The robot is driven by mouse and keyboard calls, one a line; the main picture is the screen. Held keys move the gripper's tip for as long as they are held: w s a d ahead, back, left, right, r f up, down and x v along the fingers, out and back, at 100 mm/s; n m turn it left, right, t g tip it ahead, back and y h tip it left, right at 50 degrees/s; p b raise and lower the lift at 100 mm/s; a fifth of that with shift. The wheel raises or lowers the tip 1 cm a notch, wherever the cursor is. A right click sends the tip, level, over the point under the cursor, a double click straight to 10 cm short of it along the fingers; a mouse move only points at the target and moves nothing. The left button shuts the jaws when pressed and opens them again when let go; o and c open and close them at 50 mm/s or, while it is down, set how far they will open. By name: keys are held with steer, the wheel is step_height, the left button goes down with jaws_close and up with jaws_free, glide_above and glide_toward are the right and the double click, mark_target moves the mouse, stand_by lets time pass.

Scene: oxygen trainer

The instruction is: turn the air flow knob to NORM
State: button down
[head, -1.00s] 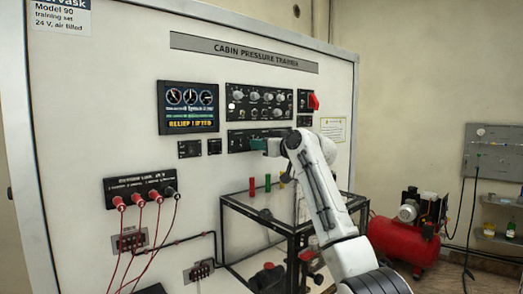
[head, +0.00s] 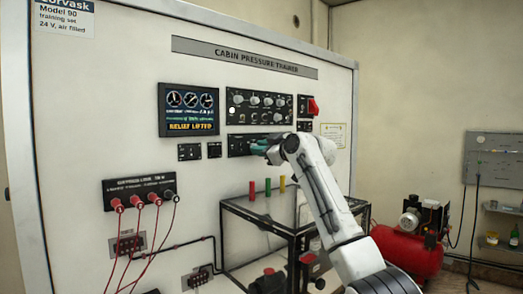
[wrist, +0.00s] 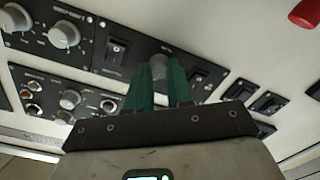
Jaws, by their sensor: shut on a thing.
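My gripper (head: 262,147) is at the right part of the lower black control panel (head: 236,144) of the cabin pressure trainer. In the head view my gripper and arm hide this knob. The display (head: 189,110) shows gauges and yellow text reading "RELIEF LIFTED".
An upper panel of knobs (head: 259,107) and a red switch handle (head: 313,107) are above my gripper. Toggle switches (wrist: 201,78) sit close beside the held knob. A black-framed table (head: 240,207) with coloured cylinders stands below. A red compressor (head: 408,249) is at right.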

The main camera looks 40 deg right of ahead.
stand_by(0.3)
steer(key=c, duration=1)
jaws_free()
steer(key=s+b, duration=0.4)
steer(key=s, duration=0.6)
steer(key=shift+s+d, duration=0.3)
steer(key=shift+s, duration=0.1)
steer(key=shift+r, duration=0.1)
